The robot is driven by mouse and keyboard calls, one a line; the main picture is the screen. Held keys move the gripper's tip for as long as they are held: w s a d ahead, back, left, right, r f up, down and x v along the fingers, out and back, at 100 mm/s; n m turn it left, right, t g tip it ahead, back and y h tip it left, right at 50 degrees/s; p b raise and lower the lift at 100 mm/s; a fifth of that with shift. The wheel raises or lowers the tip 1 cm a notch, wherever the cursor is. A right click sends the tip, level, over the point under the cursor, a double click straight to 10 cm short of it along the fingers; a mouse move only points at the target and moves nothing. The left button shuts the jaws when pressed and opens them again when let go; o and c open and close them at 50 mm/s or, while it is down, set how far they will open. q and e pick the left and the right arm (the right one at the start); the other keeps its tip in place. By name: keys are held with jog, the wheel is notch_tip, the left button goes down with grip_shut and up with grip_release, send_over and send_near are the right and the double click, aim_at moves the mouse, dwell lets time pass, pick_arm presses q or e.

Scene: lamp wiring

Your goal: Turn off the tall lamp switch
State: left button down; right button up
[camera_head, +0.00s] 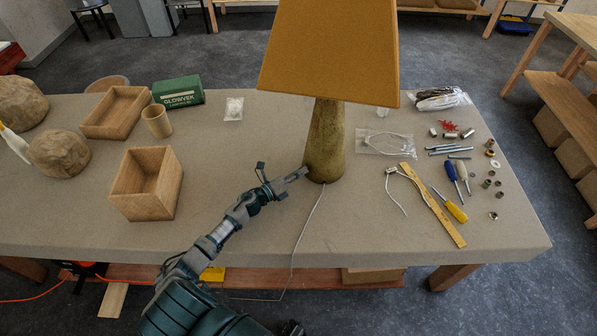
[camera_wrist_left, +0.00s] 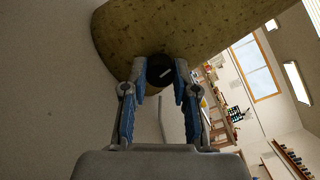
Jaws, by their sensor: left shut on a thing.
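The tall lamp has a mottled olive-brown base (camera_head: 325,140) and a mustard shade (camera_head: 330,45). In the left wrist view the lamp base (camera_wrist_left: 180,30) fills the top. A round black switch (camera_wrist_left: 160,70) with a pale mark sits low on the base, between my fingertips. My left gripper (camera_head: 303,172) reaches the lower left side of the base. In the wrist view the left gripper (camera_wrist_left: 160,75) is shut on the switch. In the head view the switch is hidden by the fingers. My right gripper is not in view.
A pale cord (camera_head: 308,222) runs from the lamp over the table's front edge. Wooden boxes (camera_head: 147,184) and rocks (camera_head: 58,154) stand at the left. Screwdrivers (camera_head: 450,206), a wooden ruler (camera_head: 432,205) and small hardware lie at the right.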

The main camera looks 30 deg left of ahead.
pick_arm(q)
jog(key=shift+w+a+r+n+p, duration=0.15)
jog(key=shift+n+p, duration=0.25)
jog(key=shift+n, duration=0.6)
jog(key=n+p, duration=0.1)
jog(key=n, duration=0.2)
jog(key=shift+n, duration=0.3)
jog(key=shift+n+p, duration=0.9)
jog(key=shift+n, duration=0.6)
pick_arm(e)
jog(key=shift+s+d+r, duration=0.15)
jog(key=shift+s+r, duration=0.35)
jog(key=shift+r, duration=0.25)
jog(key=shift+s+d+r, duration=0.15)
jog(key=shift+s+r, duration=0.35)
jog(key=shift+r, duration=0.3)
pick_arm(q)
jog(key=c, duration=1)
grip_release()
jog(key=shift+c, duration=0.2)
jog(key=shift+o, duration=0.7)
jog(key=shift+f, duration=0.25)
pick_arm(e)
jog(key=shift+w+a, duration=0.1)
